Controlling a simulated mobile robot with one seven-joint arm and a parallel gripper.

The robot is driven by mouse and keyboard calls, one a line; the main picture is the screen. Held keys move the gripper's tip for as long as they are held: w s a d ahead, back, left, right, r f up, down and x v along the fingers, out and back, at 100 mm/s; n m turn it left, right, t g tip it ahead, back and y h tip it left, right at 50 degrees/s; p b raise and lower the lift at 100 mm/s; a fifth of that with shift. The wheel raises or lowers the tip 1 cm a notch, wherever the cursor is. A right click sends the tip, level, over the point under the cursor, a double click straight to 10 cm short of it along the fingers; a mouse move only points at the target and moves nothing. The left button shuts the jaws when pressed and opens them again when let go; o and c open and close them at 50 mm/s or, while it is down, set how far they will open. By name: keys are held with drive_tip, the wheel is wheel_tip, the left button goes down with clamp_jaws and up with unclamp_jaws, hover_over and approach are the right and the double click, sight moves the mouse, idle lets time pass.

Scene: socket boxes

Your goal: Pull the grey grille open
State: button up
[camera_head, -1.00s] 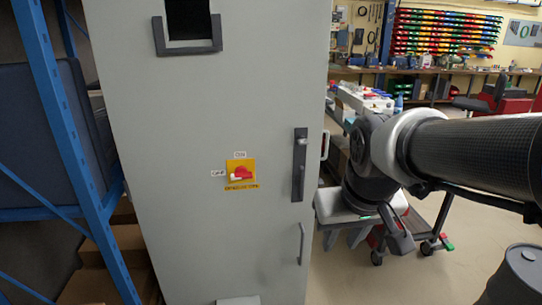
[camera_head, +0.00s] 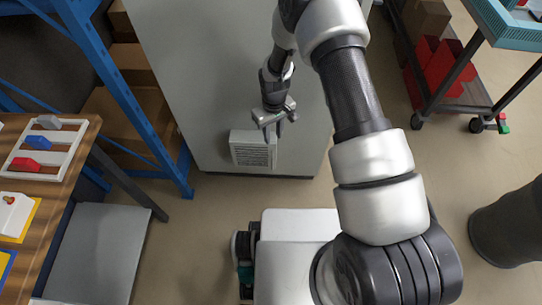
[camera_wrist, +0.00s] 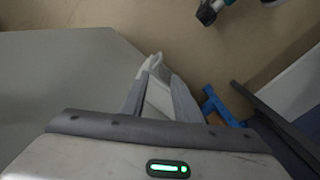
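The grille (camera_head: 253,152) is a light grey slatted square low on the front of the grey cabinet (camera_head: 205,75). It looks flush or nearly so. My gripper (camera_head: 272,132) is just above and in front of its upper right part, fingers pointing down. In the wrist view, the two fingers (camera_wrist: 161,80) are apart, and a pale part of the grille (camera_wrist: 157,66) shows between and just beyond the tips. I cannot tell whether the fingers touch it.
A blue rack (camera_head: 125,95) stands left of the cabinet, with cardboard boxes (camera_head: 125,125) behind it. A wooden table (camera_head: 75,150) is at the left. A cart (camera_head: 455,85) stands at the upper right and a dark barrel (camera_head: 510,225) at the right. Floor before the cabinet is partly clear.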

sight(272, 157)
wheel_tip(272, 157, down, 18)
drive_tip(key=b, duration=0.3)
drive_tip(key=shift+s+r+b, duration=0.15)
drive_tip(key=shift+r+b, duration=0.1)
drive_tip(key=shift+b, duration=0.1)
drive_tip(key=shift+a, duration=0.15)
clamp_jaws()
